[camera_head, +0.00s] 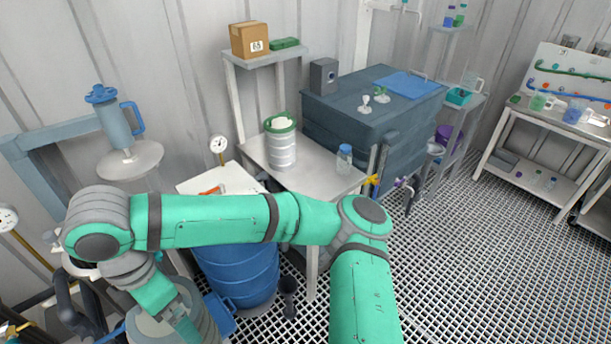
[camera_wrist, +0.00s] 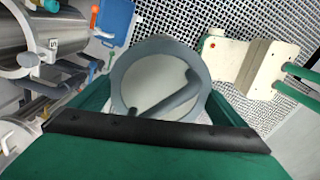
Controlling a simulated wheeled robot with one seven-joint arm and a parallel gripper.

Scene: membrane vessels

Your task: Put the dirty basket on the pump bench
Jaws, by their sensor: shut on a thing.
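My gripper (camera_wrist: 160,88) is shut on a round grey piece (camera_wrist: 165,45) in the wrist view. The piece has a thick grey rim, a pale flat face and a slanting grey bar handle. I cannot tell for certain that it is the dirty basket, and its underside is hidden. In the head view my gripper (camera_head: 183,322) points down at the lower left, over a grey cylinder (camera_head: 205,318). No bench is plainly marked as the pump bench. A steel-topped bench (camera_head: 325,188) stands in the middle, and a white-legged bench (camera_head: 560,128) stands at the right.
A steel canister with a green rim (camera_head: 282,150) and a clear bottle (camera_head: 344,160) stand on the middle bench. A blue drum (camera_head: 240,270) is beside it, behind my arm. A dark tank (camera_head: 375,110) stands behind. The grating floor (camera_head: 460,250) at the right is clear.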

